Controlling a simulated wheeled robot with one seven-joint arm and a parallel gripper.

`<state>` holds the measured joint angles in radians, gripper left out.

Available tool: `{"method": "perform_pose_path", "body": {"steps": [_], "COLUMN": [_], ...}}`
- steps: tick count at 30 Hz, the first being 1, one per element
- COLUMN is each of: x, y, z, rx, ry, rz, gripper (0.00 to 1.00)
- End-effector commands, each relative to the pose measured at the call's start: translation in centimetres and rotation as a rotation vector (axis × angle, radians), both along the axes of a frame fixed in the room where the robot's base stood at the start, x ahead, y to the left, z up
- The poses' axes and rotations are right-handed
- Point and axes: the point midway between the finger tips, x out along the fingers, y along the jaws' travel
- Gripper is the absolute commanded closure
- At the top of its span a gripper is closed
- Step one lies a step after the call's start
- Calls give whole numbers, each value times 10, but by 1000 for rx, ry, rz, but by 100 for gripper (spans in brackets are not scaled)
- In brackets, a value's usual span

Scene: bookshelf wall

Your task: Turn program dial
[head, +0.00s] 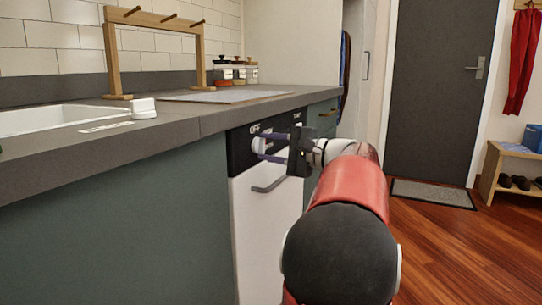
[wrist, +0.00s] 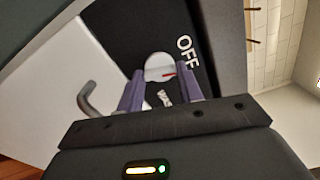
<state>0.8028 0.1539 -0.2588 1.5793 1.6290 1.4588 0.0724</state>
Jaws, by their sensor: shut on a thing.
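The program dial (wrist: 158,66) is a white round knob with a red mark on the black control panel (wrist: 122,30) of a white dishwasher-like appliance (head: 262,225). In the wrist view the word OFF is printed upper right of the dial, and the red mark lies on the dial's right part. My gripper (wrist: 160,73) is shut on the dial, one purple finger on each side. In the head view my gripper (head: 262,151) reaches the panel from the right, and the dial is mostly hidden by the fingers.
A grey bar handle (head: 268,186) sticks out just below the gripper. The dark countertop (head: 190,128) overhangs the panel, with a sink (head: 55,118) at left and jars (head: 238,74) at the back. Open wooden floor (head: 445,245) lies to the right.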

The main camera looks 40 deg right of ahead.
Motion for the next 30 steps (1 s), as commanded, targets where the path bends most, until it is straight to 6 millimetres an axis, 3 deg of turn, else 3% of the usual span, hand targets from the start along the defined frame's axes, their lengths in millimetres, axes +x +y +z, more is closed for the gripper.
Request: {"method": "perform_pose_path", "body": {"steps": [12,30], "x": [0,0], "y": [0,0], "z": [-1,-1], "rx": [-194,-229], "ry": [-77,-92], "rz": [1,1], "gripper": [86,86]}}
